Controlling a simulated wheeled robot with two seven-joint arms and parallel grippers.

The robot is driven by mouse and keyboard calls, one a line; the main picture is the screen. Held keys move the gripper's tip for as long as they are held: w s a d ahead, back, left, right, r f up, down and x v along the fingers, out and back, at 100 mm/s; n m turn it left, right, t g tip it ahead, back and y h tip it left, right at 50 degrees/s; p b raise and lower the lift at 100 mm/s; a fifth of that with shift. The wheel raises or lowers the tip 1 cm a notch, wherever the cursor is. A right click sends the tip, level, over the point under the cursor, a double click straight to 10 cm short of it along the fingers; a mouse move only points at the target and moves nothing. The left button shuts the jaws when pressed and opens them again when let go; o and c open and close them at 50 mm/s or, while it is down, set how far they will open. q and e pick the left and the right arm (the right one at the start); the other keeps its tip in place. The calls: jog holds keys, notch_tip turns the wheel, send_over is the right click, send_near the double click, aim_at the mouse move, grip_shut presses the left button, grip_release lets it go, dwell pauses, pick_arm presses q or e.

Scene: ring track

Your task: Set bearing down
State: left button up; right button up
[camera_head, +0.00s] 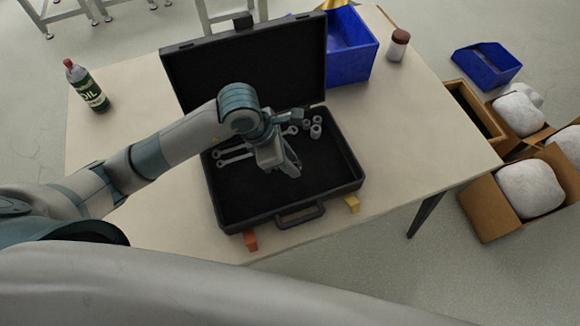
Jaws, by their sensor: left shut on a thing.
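My left gripper (289,168) reaches in from the left and is over the open black case (355,186), its fingers pointing down above the case's bottom half. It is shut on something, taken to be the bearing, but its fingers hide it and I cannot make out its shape. I cannot tell how far above the case floor the fingertips are. Inside the case, wrenches (233,156) lie at the left and several small metal sockets (316,130) stand at the upper right. My right gripper is not in view.
The case's raised lid (245,70) stands behind my left gripper. An oil bottle (88,86), a blue bin (349,50) and a brown-lidded jar (398,44) stand on the table (420,130). The front right of the case floor is clear. Cardboard boxes (486,215) stand right of the table.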

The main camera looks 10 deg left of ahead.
pick_arm(q)
jog(key=shift+s+f+p, duration=0.1)
jog(key=shift+f+p, duration=0.65)
jog(key=shift+f, duration=1.25)
jog(key=o, duration=0.6)
jog(key=shift+f, duration=0.15)
jog(key=o, duration=0.5)
jog(key=shift+r, duration=0.2)
